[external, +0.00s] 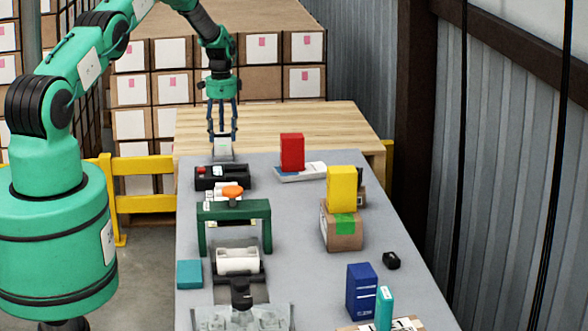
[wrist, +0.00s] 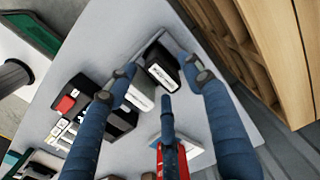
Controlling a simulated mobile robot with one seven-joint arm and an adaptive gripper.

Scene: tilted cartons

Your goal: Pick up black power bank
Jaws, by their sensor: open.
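A black block with a white label (wrist: 158,62), which looks like the black power bank, lies at the table's far end in the wrist view. A pale grey block with a label (wrist: 140,92) sits close beside it. In the external view this spot is small and partly hidden by the fingers, so I cannot separate the two blocks there. My gripper (external: 222,136) points down over this spot with its blue fingers spread. In the wrist view my gripper (wrist: 163,82) is open, with its fingers around the two blocks and nothing visibly gripped.
A black case with a red part (external: 222,178) stands just nearer. A red box (external: 292,152) stands on a flat white-and-blue item to the right, close to one finger in the wrist view. A green frame (external: 235,211) and a yellow box (external: 341,189) are farther forward.

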